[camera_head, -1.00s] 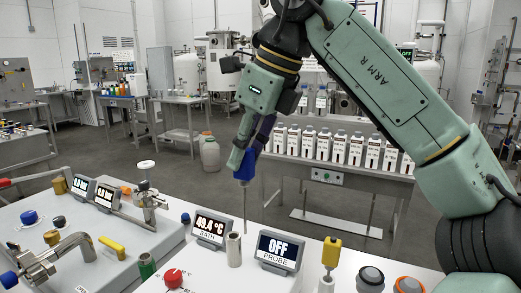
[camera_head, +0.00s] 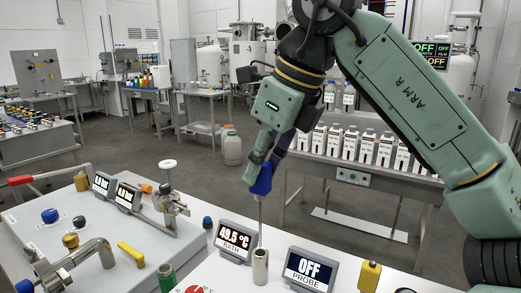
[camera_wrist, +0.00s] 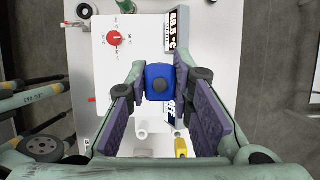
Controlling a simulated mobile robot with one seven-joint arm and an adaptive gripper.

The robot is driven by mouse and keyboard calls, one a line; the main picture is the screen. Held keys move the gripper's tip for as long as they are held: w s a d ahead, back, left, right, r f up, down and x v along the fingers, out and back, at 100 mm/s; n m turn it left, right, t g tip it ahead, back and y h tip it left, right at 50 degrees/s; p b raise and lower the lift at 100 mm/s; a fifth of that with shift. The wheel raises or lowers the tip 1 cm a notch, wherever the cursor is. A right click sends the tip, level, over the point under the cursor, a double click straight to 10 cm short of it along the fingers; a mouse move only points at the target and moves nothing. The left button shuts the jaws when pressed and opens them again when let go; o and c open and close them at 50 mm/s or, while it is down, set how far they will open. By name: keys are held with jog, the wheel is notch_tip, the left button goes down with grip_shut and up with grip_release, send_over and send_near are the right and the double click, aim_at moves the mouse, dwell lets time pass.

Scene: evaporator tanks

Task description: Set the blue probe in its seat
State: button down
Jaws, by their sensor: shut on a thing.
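The blue probe (camera_head: 261,182) has a blue handle and a thin steel rod pointing down, close to upright. My gripper (camera_wrist: 160,82) is shut on its handle, with the purple pads on either side of it in the wrist view. The rod's lower end lines up with the tube's mouth in the head view. I cannot tell whether the tip is inside, above or behind the mouth.
The BATH display (camera_head: 236,240) reads 49.5 °C and stands close behind the tube. A yellow-topped item (camera_head: 369,276) stands to the right, a green tube (camera_head: 167,278) to the left. A red knob (camera_wrist: 115,38) is on the bench. Valves and pipes fill the left.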

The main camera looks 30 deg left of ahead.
aim_at(266, 194)
jog(key=shift+f+b, duration=2.05)
jog(key=shift+f, duration=1.55)
jog(key=c, duration=1.3)
grip_release()
jog(key=shift+c, duration=0.2)
jog(key=v, duration=1.2)
